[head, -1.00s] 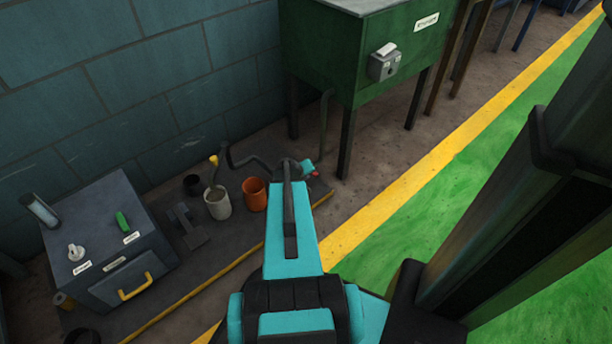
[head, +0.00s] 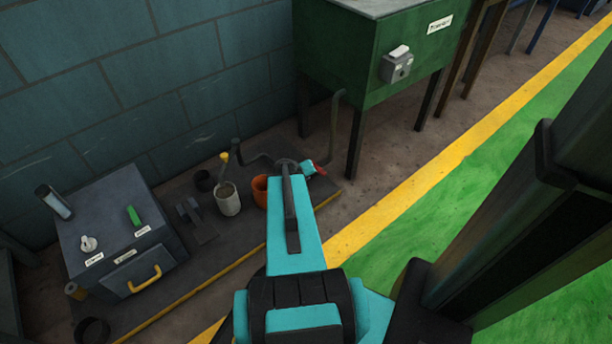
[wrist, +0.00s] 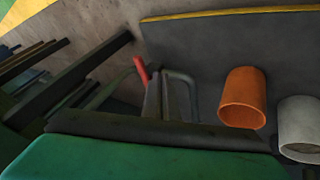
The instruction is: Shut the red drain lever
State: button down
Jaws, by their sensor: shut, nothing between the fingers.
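The red lever (wrist: 141,70) shows in the wrist view as a short bar, just left of my fingertips. Whether they touch cannot be told. In the head view a small red piece (head: 321,168) shows just past the end of my teal arm. My gripper (wrist: 155,75) is shut and empty, its grey fingers near the middle of the wrist view. In the head view it is mostly hidden behind the arm. A bent grey pipe (head: 334,120) comes down beside the green tank (head: 330,50). A grey bent pipe (wrist: 190,88) also shows right of the fingers in the wrist view.
An orange cup (head: 260,191) and a white cup (head: 228,200) stand on the dark platform (head: 225,250), left of my arm's end. A grey box (head: 115,235) with a yellow handle is farther left. The tank's dark legs (head: 356,140) stand close on the right.

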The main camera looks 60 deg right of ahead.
jog(key=shift+p+v, duration=1)
jog(key=shift+p, duration=0.55)
jog(key=shift+s, duration=0.1)
